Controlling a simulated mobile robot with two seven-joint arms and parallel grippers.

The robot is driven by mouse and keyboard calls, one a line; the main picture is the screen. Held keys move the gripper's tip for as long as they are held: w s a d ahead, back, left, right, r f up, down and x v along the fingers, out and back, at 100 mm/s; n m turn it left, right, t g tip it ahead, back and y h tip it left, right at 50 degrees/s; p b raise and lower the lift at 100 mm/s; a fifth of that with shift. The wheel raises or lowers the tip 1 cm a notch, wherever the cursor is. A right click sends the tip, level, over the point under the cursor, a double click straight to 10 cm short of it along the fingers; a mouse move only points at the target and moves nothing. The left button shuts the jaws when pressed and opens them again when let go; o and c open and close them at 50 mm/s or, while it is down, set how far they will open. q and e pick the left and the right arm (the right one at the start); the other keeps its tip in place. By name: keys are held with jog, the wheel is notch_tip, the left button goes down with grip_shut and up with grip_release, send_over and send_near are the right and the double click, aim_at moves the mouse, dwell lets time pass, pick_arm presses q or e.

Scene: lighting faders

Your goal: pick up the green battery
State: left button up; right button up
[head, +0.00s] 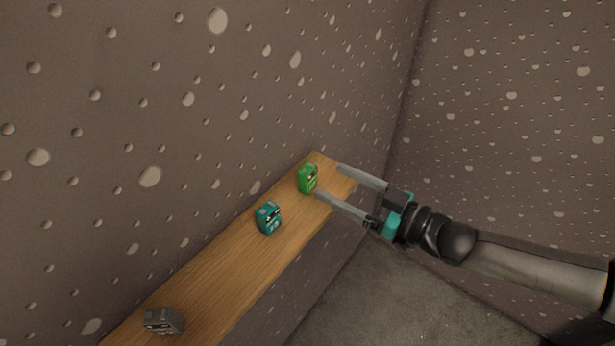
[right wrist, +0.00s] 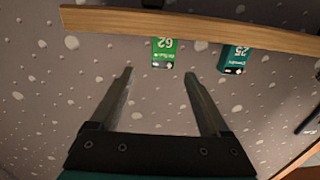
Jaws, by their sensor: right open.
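The green battery (head: 308,179) stands on the wooden shelf (head: 238,262) near its far end, close to the wall. The battery is not between the fingers in the right wrist view (right wrist: 159,73). My left gripper is not in view.
A teal battery (head: 268,218) stands on the shelf near the green one, and it also shows in the right wrist view (right wrist: 234,60). A grey battery (head: 163,321) is at the near end. Speckled walls (head: 170,110) rise behind the shelf and at right.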

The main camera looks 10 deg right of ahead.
aim_at(313, 176)
jog(key=shift+f+x, duration=0.2)
jog(key=shift+x, duration=1.15)
jog(key=shift+f+x, duration=0.2)
jog(key=shift+x, duration=1.15)
jog(key=shift+s+a, duration=0.15)
jog(key=shift+c, duration=0.2)
grip_shut()
